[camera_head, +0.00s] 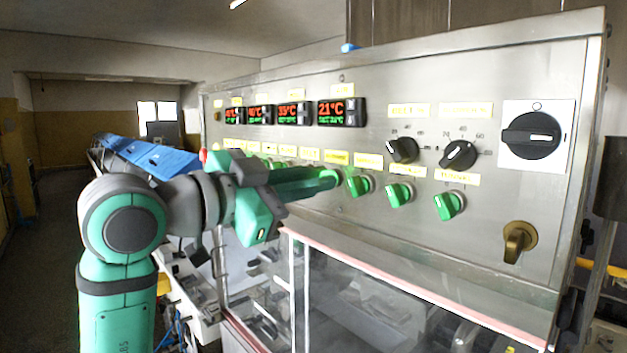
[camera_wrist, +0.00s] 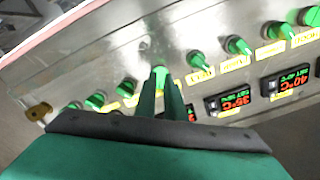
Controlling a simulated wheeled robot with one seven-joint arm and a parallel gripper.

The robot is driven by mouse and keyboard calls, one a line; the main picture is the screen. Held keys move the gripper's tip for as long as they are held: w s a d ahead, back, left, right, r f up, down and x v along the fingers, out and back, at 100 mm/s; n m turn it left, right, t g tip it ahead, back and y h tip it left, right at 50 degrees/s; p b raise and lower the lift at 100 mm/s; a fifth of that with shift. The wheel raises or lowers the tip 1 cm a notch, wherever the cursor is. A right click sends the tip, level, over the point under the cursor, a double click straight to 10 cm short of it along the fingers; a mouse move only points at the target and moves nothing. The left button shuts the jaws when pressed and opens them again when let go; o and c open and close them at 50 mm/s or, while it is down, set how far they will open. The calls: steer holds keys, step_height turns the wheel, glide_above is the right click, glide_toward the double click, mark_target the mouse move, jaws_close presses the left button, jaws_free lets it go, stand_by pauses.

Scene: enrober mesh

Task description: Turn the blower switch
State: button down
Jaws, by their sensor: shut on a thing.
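My gripper (camera_head: 322,180) reaches across the front of the steel panel from the left, its green fingers shut on a green rotary switch. The wrist view shows the two fingers (camera_wrist: 162,82) closed around this green switch (camera_wrist: 159,69). In the head view the fingers mostly hide it. The yellow labels are too small to read, so I cannot tell by name whether this is the blower switch. More green switches sit in the same row: one just right of the gripper (camera_head: 358,182), then another (camera_head: 398,193) and another (camera_head: 449,205).
The steel panel (camera_head: 380,75) also carries red-and-green temperature displays (camera_head: 341,112), two black dials (camera_head: 402,150), a large black rotary switch (camera_head: 531,135) and a brass handle (camera_head: 519,240). A clear-sided cover (camera_head: 370,300) with a pale-red top edge stands below the panel.

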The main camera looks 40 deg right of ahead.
steer(key=c, duration=1.8)
jaws_free()
steer(key=shift+c, duration=0.2)
steer(key=s+a, duration=0.1)
steer(key=a, duration=0.9)
steer(key=shift+a, duration=0.4)
